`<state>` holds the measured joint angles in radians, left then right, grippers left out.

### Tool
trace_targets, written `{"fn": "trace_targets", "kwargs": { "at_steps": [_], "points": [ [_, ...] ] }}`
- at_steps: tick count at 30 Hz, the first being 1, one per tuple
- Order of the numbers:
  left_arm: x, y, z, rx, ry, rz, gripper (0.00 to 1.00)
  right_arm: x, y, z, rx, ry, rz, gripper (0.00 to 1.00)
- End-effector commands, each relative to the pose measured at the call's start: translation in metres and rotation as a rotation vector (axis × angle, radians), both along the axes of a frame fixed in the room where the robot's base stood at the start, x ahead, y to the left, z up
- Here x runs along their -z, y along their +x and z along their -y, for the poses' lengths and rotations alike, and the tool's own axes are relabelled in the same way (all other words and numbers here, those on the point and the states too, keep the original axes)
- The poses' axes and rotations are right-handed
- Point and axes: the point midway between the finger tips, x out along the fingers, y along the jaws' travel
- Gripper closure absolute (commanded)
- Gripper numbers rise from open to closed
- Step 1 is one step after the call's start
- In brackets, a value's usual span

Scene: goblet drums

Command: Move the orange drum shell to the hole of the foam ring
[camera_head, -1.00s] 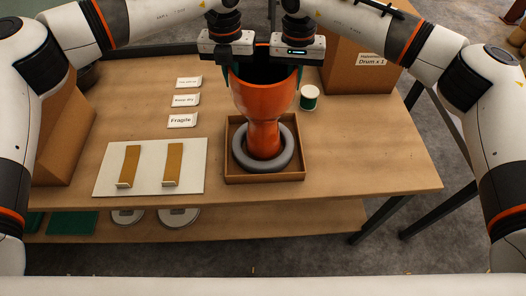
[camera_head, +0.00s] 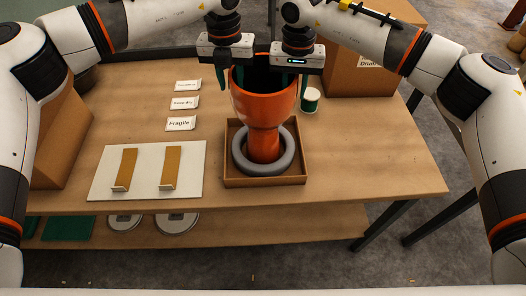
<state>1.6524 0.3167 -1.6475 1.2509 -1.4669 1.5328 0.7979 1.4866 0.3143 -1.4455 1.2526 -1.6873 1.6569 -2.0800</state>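The orange drum shell (camera_head: 265,108) stands upright, wide mouth up. Its narrow foot is in the hole of the grey foam ring (camera_head: 241,163), which lies in a shallow brown tray (camera_head: 297,180). My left gripper (camera_head: 234,76) is at the left of the shell's rim, with a green finger outside the wall and a small gap to it. My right gripper (camera_head: 289,82) is at the right of the rim, with a finger just outside the wall. Both look open; the inner fingers are partly hidden by the shell and dark interior.
A white board (camera_head: 194,155) with two tan strips lies left of the tray. Several label cards (camera_head: 181,124) stand behind it. A green-and-white roll (camera_head: 310,101) is close right of the shell. Cardboard boxes (camera_head: 352,75) stand at both sides. The table's front right is clear.

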Motion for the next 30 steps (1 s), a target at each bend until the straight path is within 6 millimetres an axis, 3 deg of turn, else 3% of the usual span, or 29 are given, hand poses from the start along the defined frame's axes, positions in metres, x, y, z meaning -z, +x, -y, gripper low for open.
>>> {"fn": "trace_targets", "kwargs": {
  "at_steps": [9, 15, 23, 30],
  "points": [
    [-0.068, 0.001, -0.001, 0.000, -0.003, 0.005, 0.69, 0.000, 0.000, 0.000, -0.001, 0.000, 0.000, 0.71],
    [-0.098, 0.001, -0.002, 0.000, -0.003, 0.004, 0.69, 0.000, 0.000, 0.000, -0.001, 0.000, 0.000, 0.71],
    [-0.108, 0.000, -0.002, -0.001, -0.003, 0.002, 0.69, -0.014, 0.001, -0.001, 0.000, 0.000, 0.002, 0.71],
    [-0.107, 0.000, -0.002, -0.001, -0.003, 0.002, 0.69, -0.064, 0.001, -0.002, 0.000, 0.000, 0.005, 0.71]
  ]
}}
